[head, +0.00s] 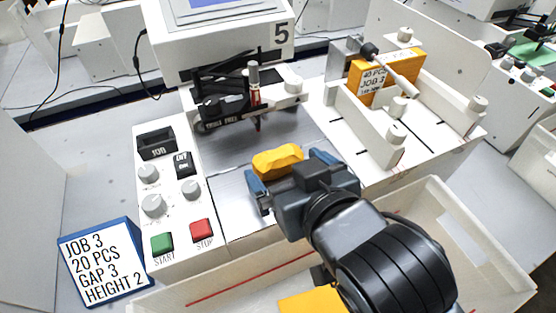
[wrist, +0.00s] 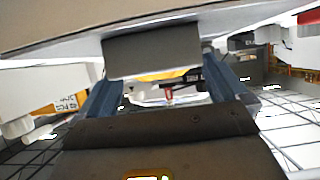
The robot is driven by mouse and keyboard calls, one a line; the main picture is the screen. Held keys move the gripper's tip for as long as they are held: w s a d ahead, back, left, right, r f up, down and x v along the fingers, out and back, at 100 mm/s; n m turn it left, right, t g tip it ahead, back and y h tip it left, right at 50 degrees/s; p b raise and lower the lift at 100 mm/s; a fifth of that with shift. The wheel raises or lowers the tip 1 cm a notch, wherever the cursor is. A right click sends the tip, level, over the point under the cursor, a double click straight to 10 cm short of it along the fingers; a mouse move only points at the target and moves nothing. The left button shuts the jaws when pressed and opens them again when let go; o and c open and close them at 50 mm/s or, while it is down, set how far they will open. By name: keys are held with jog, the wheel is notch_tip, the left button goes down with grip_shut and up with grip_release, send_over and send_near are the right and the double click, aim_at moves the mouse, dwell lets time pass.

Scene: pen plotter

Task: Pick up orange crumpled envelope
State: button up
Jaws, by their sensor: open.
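The orange crumpled envelope (head: 278,160) is a lumpy yellow-orange piece on the grey plate of the plotter, below the pen carriage. My gripper (head: 291,175) is open at the near side of it, with one finger to its left and one to its right. In the wrist view my gripper (wrist: 165,88) shows its two blue fingers apart, and a strip of the orange envelope (wrist: 163,76) shows between them. A grey block covers most of it there. I cannot tell whether the fingers touch it.
The pen carriage (head: 240,108) stands just behind the envelope. A control panel (head: 170,200) is at left, with a job card (head: 103,262) beside it. A labelled orange stack (head: 385,76) sits in the guides at right. A cream bin (head: 432,205) with an orange piece (head: 310,302) is in front.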

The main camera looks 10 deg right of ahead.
jog(key=shift+x, duration=1.3)
jog(key=shift+c, duration=0.3)
jog(key=c, duration=0.7)
jog(key=shift+o, duration=0.2)
jog(key=shift+r, duration=0.1)
